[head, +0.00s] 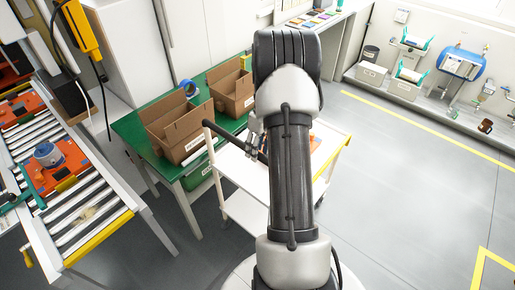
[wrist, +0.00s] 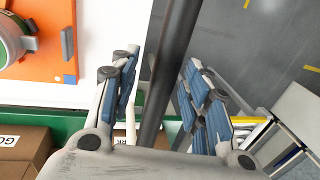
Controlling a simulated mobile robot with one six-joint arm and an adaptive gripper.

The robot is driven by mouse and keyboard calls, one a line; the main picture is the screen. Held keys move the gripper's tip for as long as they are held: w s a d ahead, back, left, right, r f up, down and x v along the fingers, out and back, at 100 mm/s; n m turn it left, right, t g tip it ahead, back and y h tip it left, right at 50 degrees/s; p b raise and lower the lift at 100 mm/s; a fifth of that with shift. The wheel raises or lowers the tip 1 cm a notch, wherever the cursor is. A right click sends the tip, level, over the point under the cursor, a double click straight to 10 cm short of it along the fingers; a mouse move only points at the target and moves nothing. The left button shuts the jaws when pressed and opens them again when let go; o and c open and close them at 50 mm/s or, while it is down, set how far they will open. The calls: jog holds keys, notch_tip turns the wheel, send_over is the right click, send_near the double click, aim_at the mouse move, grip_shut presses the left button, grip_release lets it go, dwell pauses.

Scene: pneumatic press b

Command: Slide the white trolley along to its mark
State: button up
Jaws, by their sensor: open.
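The white trolley (head: 240,181) stands in the middle of the head view, partly hidden behind my arm. Its dark handle bar (head: 229,137) sticks up at its left end. My gripper (head: 255,143) is at the bar's right part in the head view, mostly hidden by my arm. In the wrist view the bar (wrist: 172,60) runs between the open blue-padded fingers of my gripper (wrist: 160,95), with gaps on both sides. The trolley's white top (wrist: 110,28) carries an orange plate (wrist: 40,45) with a round green-and-white part. A yellow floor marking (head: 482,262) shows at the lower right.
A green table (head: 133,125) with open cardboard boxes (head: 178,128) stands close at the trolley's left. A roller conveyor (head: 85,215) is farther left. Grey floor (head: 410,190) to the right is clear, up to a long yellow line and a wall shelf with equipment.

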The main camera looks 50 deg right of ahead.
notch_tip(320, 180, up, 12)
jog(key=d, duration=0.2)
jog(key=shift+d, duration=0.15)
jog(key=shift+f, duration=0.1)
dwell(0.5)
